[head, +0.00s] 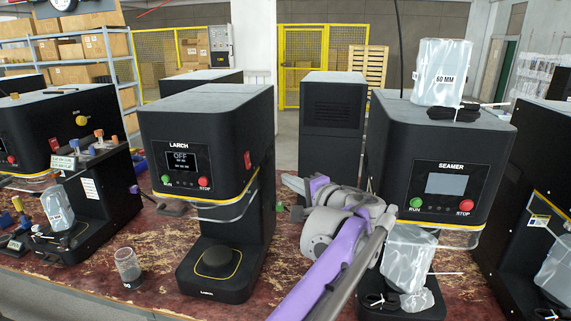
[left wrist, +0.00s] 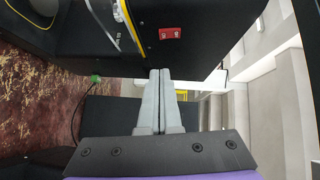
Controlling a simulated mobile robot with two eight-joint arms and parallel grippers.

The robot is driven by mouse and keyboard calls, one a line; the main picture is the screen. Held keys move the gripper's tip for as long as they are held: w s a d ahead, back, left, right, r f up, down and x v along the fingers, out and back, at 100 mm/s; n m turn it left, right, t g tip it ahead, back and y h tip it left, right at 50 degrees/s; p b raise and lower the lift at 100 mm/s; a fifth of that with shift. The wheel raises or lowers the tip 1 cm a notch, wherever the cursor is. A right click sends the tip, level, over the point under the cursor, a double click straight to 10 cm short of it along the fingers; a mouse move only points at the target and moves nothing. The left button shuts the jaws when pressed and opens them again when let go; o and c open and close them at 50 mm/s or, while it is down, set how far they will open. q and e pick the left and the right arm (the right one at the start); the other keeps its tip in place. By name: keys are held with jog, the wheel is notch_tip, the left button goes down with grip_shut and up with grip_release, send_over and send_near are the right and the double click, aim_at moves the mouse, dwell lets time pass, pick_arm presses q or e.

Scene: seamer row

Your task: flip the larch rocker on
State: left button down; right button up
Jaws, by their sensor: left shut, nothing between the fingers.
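The larch machine (head: 190,120) is a black machine labelled LARCH, and its screen (head: 181,158) reads OFF. Its red rocker (head: 248,152) is on the machine's right side wall. In the left wrist view the rocker (left wrist: 169,33) is a small red switch with white marks, beyond the fingertips. My left gripper (head: 288,181) is to the right of that side wall, lower than the rocker. In the left wrist view its two grey fingers (left wrist: 160,72) are together and empty, apart from the rocker. Which way the rocker is tipped is too small to tell. My right gripper is not in view.
A green RUN button (head: 167,180) and red STOP button (head: 204,181) are on the front. The seamer machine (head: 440,150) stands right of my arm, with wrapped parts on and under it. A clear cup (head: 128,265) stands at front left. A dark cabinet (head: 332,120) is behind.

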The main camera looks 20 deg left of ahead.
pick_arm(q)
jog(key=shift+w+d+r, duration=0.35)
jog(key=shift+d+r, duration=0.05)
jog(key=shift+r, duration=0.05)
send_near(248, 160)
jog(key=w+a+f, duration=0.2)
jog(key=w+a, duration=0.3)
jog(key=shift+f, duration=0.2)
